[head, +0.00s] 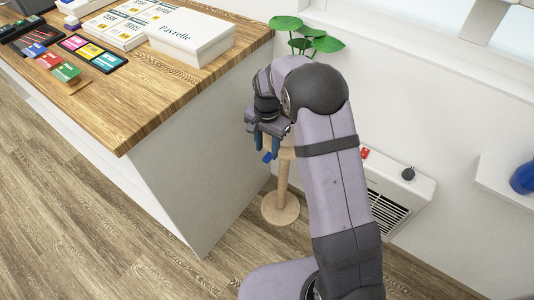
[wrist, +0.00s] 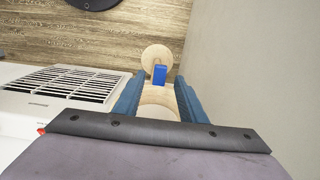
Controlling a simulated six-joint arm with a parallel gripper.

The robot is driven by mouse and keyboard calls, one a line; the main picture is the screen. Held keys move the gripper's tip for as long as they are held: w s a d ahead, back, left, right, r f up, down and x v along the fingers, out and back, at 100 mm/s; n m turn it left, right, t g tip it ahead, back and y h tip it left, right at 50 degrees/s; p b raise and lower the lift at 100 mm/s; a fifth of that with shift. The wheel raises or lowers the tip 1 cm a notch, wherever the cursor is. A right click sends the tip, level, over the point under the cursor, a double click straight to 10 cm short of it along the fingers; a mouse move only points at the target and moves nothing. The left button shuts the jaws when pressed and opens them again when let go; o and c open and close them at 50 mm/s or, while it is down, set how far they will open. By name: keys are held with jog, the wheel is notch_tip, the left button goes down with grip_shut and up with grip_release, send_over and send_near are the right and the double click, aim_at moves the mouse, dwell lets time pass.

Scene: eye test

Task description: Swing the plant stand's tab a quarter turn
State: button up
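The plant stand (head: 281,207) is pale wood with a round base and a post. It stands on the floor between the counter and the wall, its upper part largely hidden by my arm. Its small blue tab (head: 267,157) shows just below my fingers. In the wrist view the blue tab (wrist: 159,75) lies in line with the gap between the fingers, with the round base (wrist: 156,54) beyond it. My gripper (head: 266,143) points down at the stand. Its two blue fingers (wrist: 160,88) are apart, with visible space on both sides of the tab; I see no contact.
A wooden-topped counter (head: 190,92) stands close on the left, holding a white box (head: 190,38) and cards. A green plant (head: 306,37) is behind my arm. A white vented unit (head: 398,190) is on the wall to the right. A shelf with a blue object (head: 523,178) is farther right.

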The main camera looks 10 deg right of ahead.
aim_at(267, 158)
jog(key=shift+f, duration=1.65)
jog(key=shift+c, duration=0.7)
grip_shut()
